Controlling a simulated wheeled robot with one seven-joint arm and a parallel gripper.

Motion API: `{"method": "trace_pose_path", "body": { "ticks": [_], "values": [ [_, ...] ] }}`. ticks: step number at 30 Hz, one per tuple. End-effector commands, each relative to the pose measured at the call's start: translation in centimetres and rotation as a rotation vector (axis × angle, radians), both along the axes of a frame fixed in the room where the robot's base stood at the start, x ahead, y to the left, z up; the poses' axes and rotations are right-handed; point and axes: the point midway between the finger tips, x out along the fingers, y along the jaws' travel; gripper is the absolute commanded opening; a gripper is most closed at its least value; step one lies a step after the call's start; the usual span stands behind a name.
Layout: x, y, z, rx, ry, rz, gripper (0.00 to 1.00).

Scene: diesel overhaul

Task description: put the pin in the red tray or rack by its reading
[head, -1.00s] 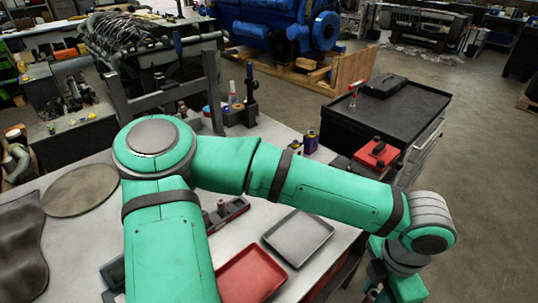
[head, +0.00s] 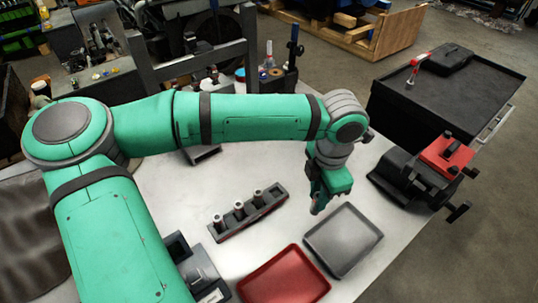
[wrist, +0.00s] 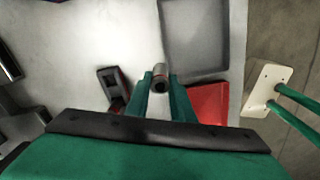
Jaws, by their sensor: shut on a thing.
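My gripper (head: 315,206) is above the table, just left of the grey tray (head: 342,240). In the wrist view its fingers (wrist: 160,92) are shut on a pin (wrist: 159,74), a short metal cylinder with its dark, hollow-looking end toward the camera. The red tray (head: 285,279) lies at the front, left of the grey one; both look empty. The dark rack (head: 228,232) holds several upright pins and has an empty place at its right end. A dark gauge-like device (head: 196,266) sits at the lower left, partly behind my arm. No reading is legible.
A black cabinet (head: 445,100) stands beyond the table's right edge. A red-and-black vise-like fixture (head: 425,172) is at that edge. Bottles and a dark holder (head: 280,80) stand at the back. The table between rack and trays is clear.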

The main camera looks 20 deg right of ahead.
Motion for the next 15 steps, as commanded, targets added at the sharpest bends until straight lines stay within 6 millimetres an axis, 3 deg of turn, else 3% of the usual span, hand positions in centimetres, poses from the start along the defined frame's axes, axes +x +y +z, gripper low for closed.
{"method": "trace_pose_path", "body": {
  "ticks": [3,6,10,15],
  "values": [
    [5.2,1.7,0.7,-0.002,-0.002,-0.040,0.00],
    [8.6,3.5,1.0,0.001,0.001,-0.082,0.00],
    [11.5,5.5,1.3,0.006,0.011,-0.123,0.00],
    [13.0,6.6,1.3,0.009,0.018,-0.154,0.00]
  ]
}}
